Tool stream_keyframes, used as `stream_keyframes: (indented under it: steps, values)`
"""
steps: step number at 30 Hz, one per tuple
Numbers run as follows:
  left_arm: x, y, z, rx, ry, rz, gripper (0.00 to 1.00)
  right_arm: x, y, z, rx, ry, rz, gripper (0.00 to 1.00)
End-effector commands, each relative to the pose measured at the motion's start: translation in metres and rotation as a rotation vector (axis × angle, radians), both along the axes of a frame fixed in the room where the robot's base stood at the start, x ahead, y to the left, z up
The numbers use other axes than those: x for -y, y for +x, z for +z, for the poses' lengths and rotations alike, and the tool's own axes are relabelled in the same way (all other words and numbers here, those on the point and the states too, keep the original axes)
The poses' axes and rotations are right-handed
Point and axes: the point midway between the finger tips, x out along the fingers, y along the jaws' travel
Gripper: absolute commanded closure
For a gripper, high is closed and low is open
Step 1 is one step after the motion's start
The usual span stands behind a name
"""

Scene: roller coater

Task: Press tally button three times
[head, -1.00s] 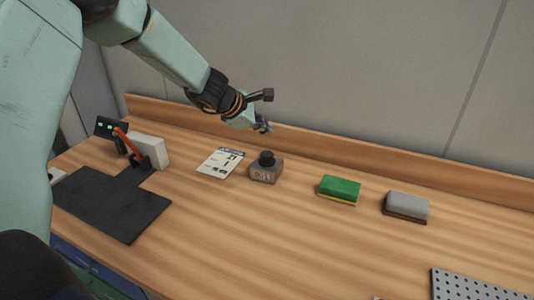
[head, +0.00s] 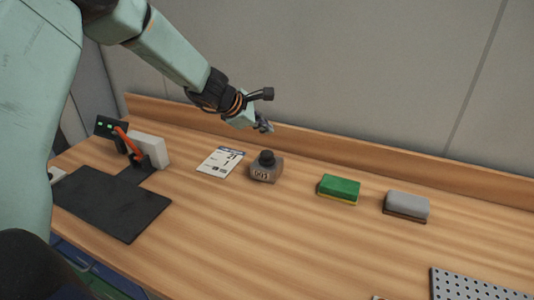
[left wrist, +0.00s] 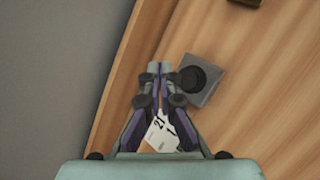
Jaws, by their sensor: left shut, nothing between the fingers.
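The tally counter (head: 262,175) is a small grey box with a black round button (head: 267,157) on top and a number display on its front that seems to read 001. It stands on the wooden bench. My left gripper (head: 265,127) is shut and empty, above and behind the counter, apart from the button. In the left wrist view the shut fingertips (left wrist: 160,68) show just left of the button (left wrist: 193,77) and the counter body (left wrist: 209,90). My right gripper is not in view.
A printed card (head: 220,161) lies left of the counter. A green sponge (head: 339,189) and a grey eraser-like block (head: 406,206) lie to the right. A black mat (head: 115,205) and a device with an orange lever (head: 128,143) are at the left. A low backboard (head: 330,153) runs behind.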

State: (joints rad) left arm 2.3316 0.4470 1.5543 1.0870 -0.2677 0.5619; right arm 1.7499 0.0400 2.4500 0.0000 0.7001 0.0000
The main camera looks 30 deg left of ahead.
Motion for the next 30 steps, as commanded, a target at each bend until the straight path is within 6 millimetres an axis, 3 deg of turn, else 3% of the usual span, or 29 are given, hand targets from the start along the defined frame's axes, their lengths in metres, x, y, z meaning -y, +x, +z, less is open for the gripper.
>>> stream_keyframes:
  steps: [14, 22, 30]
  values:
    - [0.000, 0.000, 0.001, 0.000, 0.000, 0.000, 1.00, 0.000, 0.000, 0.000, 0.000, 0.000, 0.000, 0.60]
    - [0.000, 0.000, 0.037, 0.002, 0.001, -0.001, 1.00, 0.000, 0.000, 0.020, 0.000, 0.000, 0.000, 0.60]
    - [0.000, 0.000, 0.039, -0.001, 0.000, -0.001, 1.00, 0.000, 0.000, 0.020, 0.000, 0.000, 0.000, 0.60]
